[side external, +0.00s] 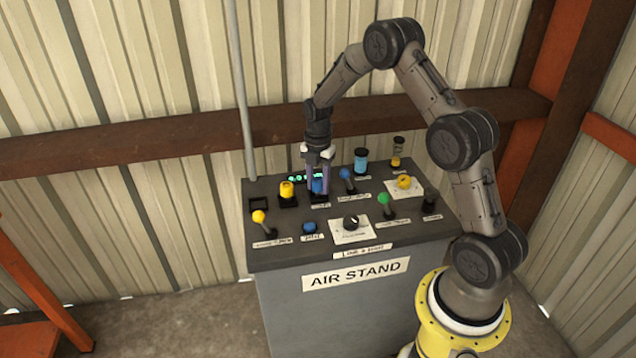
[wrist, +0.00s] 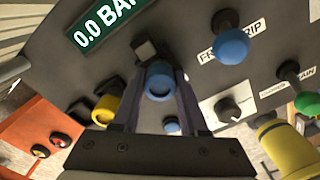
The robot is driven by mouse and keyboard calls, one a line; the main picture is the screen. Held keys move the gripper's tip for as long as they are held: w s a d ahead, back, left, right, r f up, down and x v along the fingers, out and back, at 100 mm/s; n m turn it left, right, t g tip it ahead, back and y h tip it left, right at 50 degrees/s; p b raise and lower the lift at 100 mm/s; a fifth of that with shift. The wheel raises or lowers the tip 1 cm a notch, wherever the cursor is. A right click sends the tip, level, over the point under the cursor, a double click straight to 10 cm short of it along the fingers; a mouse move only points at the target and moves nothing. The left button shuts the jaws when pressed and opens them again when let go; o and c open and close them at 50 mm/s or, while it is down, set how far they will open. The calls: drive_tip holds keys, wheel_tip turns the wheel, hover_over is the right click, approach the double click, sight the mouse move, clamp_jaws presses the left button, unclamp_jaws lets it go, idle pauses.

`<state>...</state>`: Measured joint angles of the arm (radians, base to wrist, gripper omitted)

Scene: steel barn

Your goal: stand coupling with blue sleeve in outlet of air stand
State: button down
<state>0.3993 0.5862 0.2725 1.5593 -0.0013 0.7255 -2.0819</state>
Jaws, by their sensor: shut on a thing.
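The coupling with the blue sleeve (side external: 318,186) is between the fingers of my gripper (side external: 319,182), which is shut on it. The wrist view shows the blue sleeve (wrist: 158,80) end-on between the two fingers (wrist: 160,95). The coupling is upright over a black square outlet (side external: 319,199) on top of the grey air stand (side external: 345,258). The fingers hide its lower part, so I cannot tell whether it is seated or just above. A yellow-sleeved coupling (side external: 287,190) stands in the black outlet to its left.
An empty-looking black square socket (side external: 260,205) is at far left. A blue-knobbed lever (side external: 346,174) stands close right of my gripper. Yellow (side external: 259,216) and green (side external: 383,199) levers, a black dial (side external: 351,221) and a blue button (side external: 309,227) lie nearer the front.

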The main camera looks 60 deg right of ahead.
sight(318, 180)
drive_tip(key=shift+f, duration=0.15)
drive_tip(key=shift+c, duration=2.2)
unclamp_jaws()
drive_tip(key=s+a+r+m+t, duration=0.1)
drive_tip(key=s+a+r+m, duration=0.1)
drive_tip(key=r, duration=0.7)
drive_tip(key=s+a+r+m, duration=0.1)
drive_tip(key=a+r, duration=0.2)
drive_tip(key=r, duration=0.7)
drive_tip(key=s+a+r+m+t, duration=0.2)
drive_tip(key=s+a+r+m, duration=0.4)
drive_tip(key=s+a, duration=0.15)
drive_tip(key=s+a+m+t, duration=0.1)
drive_tip(key=s+a+m, duration=0.2)
drive_tip(key=s+m, duration=0.2)
drive_tip(key=s+a+m+t, duration=0.1)
drive_tip(key=s+a+m, duration=0.2)
drive_tip(key=s, duration=0.8)
drive_tip(key=shift+s+f+m+t, duration=0.3)
drive_tip(key=shift+s+f+m, duration=0.15)
drive_tip(key=shift+m, duration=0.65)
